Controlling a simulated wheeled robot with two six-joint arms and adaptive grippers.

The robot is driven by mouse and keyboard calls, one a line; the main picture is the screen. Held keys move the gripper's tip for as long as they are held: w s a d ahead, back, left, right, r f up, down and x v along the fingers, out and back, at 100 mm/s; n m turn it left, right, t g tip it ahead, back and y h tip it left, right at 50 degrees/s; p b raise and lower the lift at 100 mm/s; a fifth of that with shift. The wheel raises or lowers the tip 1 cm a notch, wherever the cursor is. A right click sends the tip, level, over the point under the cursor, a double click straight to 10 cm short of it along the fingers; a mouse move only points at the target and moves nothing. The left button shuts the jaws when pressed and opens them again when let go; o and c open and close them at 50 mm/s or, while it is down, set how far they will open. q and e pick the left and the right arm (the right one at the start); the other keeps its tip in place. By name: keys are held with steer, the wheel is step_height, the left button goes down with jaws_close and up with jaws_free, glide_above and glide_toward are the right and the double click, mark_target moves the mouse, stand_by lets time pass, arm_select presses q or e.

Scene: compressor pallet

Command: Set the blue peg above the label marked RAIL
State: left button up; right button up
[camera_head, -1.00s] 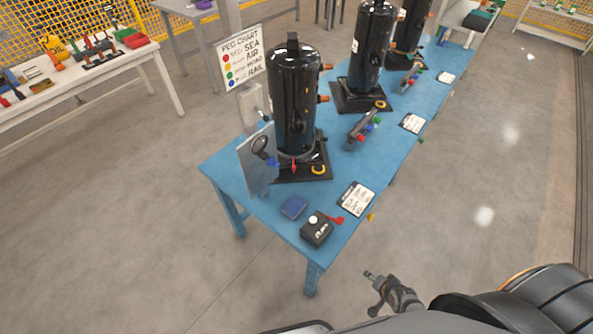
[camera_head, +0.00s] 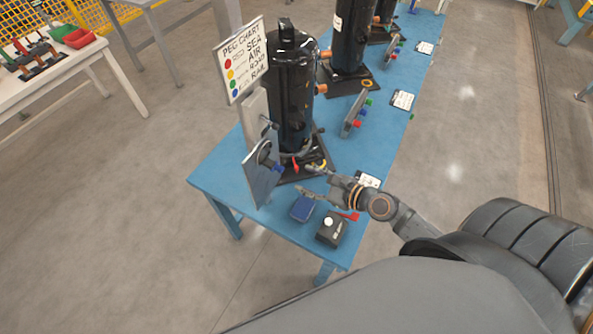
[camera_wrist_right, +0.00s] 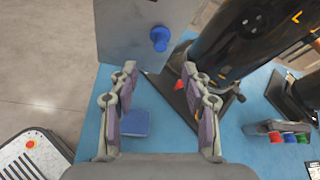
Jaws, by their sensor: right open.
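The blue peg (camera_head: 277,169) sticks out from the face of an upright grey panel (camera_head: 258,184) at the near left of the blue table. In the right wrist view the blue peg (camera_wrist_right: 160,38) stands out from the panel (camera_wrist_right: 126,30), ahead of the fingers. My right gripper (camera_head: 303,180) is open and empty over the table's near end, just right of the panel. In the wrist view its fingertips (camera_wrist_right: 159,70) are apart, with the peg beyond the gap between them. A peg chart (camera_head: 241,60) lists RAIL last, beside a blue dot. I cannot read a RAIL label on the panel.
A black compressor (camera_head: 291,95) stands behind the panel, with a red part (camera_head: 295,164) near its base. A blue pad (camera_head: 303,208) and a black button box (camera_head: 332,229) lie below my gripper. A rack with coloured pegs (camera_head: 354,112) is farther back.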

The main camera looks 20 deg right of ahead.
mark_target(283, 170)
steer(key=x, duration=0.6)
steer(key=shift+w, duration=0.1)
steer(key=shift+x, duration=1.2)
steer(key=shift+w+a+f, duration=0.1)
steer(key=shift+w, duration=0.1)
steer(key=shift+w+a+f, duration=0.15)
steer(key=shift+w, duration=0.05)
steer(key=c, duration=0.7)
jaws_close()
steer(key=shift+c, duration=0.4)
jaws_free()
arm_select(q)
steer(key=s+d, duration=0.2)
steer(key=s, duration=0.1)
steer(key=shift+s+d+f, duration=0.1)
steer(key=shift+s+f, duration=0.05)
steer(key=shift+s, duration=0.15)
arm_select(e)
jaws_close()
